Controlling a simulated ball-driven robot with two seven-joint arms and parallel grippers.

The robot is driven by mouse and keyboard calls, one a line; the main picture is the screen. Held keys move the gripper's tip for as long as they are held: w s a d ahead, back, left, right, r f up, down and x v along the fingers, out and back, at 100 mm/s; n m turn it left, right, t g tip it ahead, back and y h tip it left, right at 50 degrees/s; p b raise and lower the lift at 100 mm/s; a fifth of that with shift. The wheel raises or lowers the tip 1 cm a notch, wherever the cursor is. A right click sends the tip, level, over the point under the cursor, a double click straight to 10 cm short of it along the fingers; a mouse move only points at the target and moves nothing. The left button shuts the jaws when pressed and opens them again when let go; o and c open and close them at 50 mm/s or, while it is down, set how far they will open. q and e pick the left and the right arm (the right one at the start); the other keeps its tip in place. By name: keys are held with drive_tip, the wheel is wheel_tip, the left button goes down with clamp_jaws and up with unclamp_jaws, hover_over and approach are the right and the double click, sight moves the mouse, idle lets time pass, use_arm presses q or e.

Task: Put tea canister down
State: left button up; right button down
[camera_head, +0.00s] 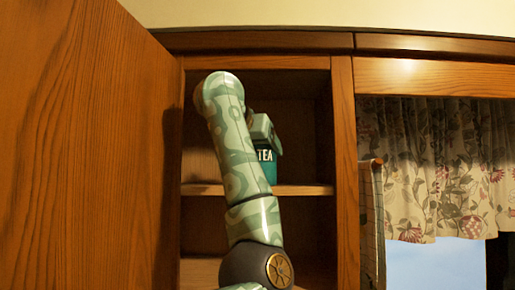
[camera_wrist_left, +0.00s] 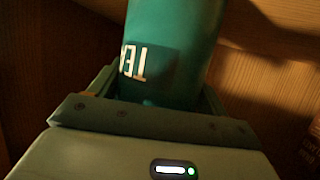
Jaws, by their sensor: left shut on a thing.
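The tea canister (camera_head: 266,168) is teal with white "TEA" lettering and is inside the open cabinet, at the level of the middle shelf (camera_head: 303,190). Its lower end looks close to the shelf, but I cannot tell whether it touches. My left gripper (camera_head: 265,136) is shut on the canister, and my own arm hides part of both. In the left wrist view, the canister (camera_wrist_left: 178,40) sits between the two fingers of the left gripper (camera_wrist_left: 158,92), with its lettering partly showing. My right gripper is in neither view.
A wooden cabinet door (camera_head: 85,150) stands open at the left. The cabinet's right post (camera_head: 345,170) is close beside the opening. The shelf looks bare right of the canister. A floral curtain (camera_head: 435,165) hangs over a window at the right.

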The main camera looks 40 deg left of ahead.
use_arm(q)
drive_tip(key=shift+s, duration=0.1)
drive_tip(key=o, duration=1.6)
drive_tip(key=shift+f, duration=0.1)
drive_tip(key=o, duration=0.4)
drive_tip(key=shift+r, duration=0.25)
drive_tip(key=b+v, duration=0.5)
drive_tip(key=v, duration=0.7)
drive_tip(key=shift+f, duration=0.1)
